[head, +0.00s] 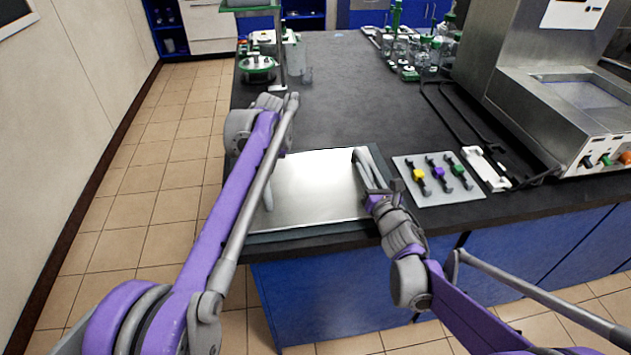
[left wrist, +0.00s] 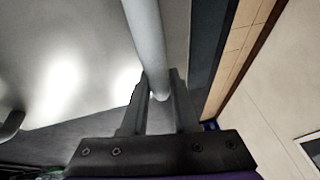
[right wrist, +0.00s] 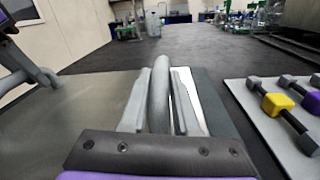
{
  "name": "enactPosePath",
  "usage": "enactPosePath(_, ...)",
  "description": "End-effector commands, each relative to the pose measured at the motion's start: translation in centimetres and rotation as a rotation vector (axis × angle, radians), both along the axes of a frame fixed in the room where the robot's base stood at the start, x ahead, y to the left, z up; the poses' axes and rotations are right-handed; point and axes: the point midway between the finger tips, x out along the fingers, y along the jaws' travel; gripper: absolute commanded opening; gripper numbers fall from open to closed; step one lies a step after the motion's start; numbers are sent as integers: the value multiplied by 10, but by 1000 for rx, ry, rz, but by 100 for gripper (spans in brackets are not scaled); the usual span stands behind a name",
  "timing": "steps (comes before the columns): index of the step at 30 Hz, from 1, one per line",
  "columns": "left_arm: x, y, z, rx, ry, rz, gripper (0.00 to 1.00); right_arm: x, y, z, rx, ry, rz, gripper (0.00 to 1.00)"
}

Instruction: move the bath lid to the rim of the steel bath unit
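The bath lid (head: 310,190) is a flat shiny steel plate with a grey bar handle near each side. It lies on a dark mat at the bench's near left corner. The steel bath unit (head: 525,90) stands at the right, its basin open on top. My right gripper (head: 370,188) is at the right handle (right wrist: 158,95), with one finger on each side and a thin gap on the right. My left gripper (left wrist: 160,85) straddles the left handle (left wrist: 143,40), its fingers slightly apart from it; in the head view my left arm hides this gripper.
A pale tray (head: 408,190) with yellow, purple and green-centred dumbbell-shaped pieces lies right of the lid. Dark tubes and a white bracket (head: 487,168) lie before the bath unit. Glassware (head: 415,55) stands at the back. The bench's middle is clear.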

Motion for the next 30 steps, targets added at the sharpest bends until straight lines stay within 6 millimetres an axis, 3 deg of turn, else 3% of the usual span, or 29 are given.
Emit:
enactPosePath(1, 0, 0, 0, 0, 0, 0, 17, 0, 0, 0, 0, 0, 0, 18)
enactPosePath(4, 0, 0, 0, 0, 0, 0, 0, 0, 0, 0, 0, 0, 0, 0)
enactPosePath(30, 0, 0, 0, 0, -1, 0, 0, 0, 0, 0, -1, 0, 0, 0)
